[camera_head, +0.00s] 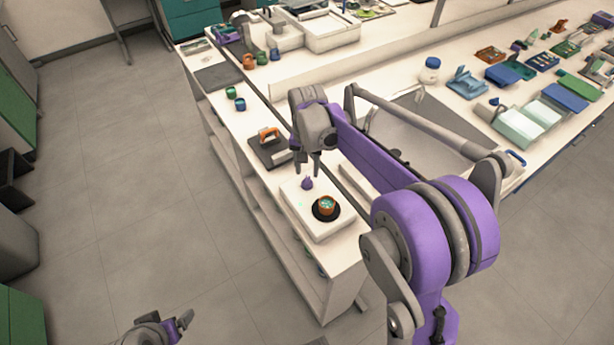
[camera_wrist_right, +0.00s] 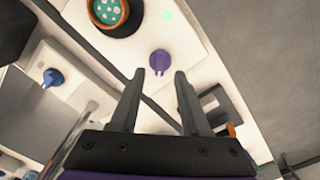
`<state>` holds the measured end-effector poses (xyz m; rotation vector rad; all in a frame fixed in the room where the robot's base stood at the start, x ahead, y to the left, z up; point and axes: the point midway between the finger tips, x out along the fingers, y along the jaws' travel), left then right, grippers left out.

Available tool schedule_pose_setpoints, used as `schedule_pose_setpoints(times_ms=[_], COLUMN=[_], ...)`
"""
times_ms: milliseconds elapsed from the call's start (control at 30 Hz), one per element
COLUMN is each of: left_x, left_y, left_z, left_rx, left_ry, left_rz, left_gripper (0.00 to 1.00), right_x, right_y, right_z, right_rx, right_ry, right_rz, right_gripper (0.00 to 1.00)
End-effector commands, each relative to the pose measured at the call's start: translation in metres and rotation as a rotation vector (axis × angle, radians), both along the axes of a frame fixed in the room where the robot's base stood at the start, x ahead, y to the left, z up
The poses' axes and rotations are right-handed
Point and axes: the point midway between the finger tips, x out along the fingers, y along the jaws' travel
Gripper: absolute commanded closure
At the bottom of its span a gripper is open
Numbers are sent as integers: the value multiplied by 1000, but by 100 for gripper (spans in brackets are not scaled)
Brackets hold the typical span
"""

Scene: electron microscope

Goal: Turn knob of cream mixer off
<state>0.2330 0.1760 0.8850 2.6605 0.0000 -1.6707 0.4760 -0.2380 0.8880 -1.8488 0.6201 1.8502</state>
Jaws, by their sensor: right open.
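The cream mixer (camera_head: 298,208) is a low white block on the left bench, with an orange-brown pot (camera_head: 326,205) of teal contents on a dark round plate. Its purple knob (camera_head: 307,183) stands on the top beside the pot. The knob (camera_wrist_right: 159,61) also shows in the right wrist view, near a small light-green mark on the mixer (camera_wrist_right: 195,38). My right gripper (camera_head: 308,168) is open and empty, pointing down just above the knob; in the wrist view the knob lies beyond the fingertips, apart from them. My left gripper (camera_head: 180,325) is low at the bottom left, away from the bench.
A dark device with an orange part (camera_head: 268,136) stands behind the mixer. Another white device with a blue knob (camera_wrist_right: 52,78) shows in the wrist view. Small cups (camera_head: 240,103) stand farther back. The right bench (camera_head: 470,115) holds several trays and boxes. The floor (camera_head: 130,170) at left is clear.

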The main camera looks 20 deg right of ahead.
Motion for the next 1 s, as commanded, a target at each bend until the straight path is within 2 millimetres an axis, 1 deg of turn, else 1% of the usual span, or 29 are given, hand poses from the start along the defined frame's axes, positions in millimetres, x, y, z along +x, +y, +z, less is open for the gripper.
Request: schedule_pose_setpoints(times_ms=[33,100,233,400,600,667,700,867,1000], left_x=[0,0,-1,-1,-1,-1,-1,0,-1], left_y=[0,0,0,0,0,0,0,0,0], left_z=[-1,-2,-3,-3,-3,-3,-3,-3,-3], left_rx=[0,0,0,0,0,0,0,0,0], left_ry=[0,1,1,1,1,1,1,1,1], left_rz=[0,0,0,0,0,0,0,0,0], left_gripper=[15,15,15,15,15,15,15,15,15], right_x=[0,0,0,0,0,0,0,0,0], right_y=[0,0,0,0,0,0,0,0,0], right_z=[-10,-20,-33,-39,-39,-38,-38,-38,-38], right_rx=[0,0,0,0,-1,-1,-1,-1,-1], right_ry=[0,0,0,0,-1,-1,-1,-1,-1], right_rz=[0,0,1,1,1,1,1,1,1], right_gripper=[54,54,54,54,54,63,70,99,100])
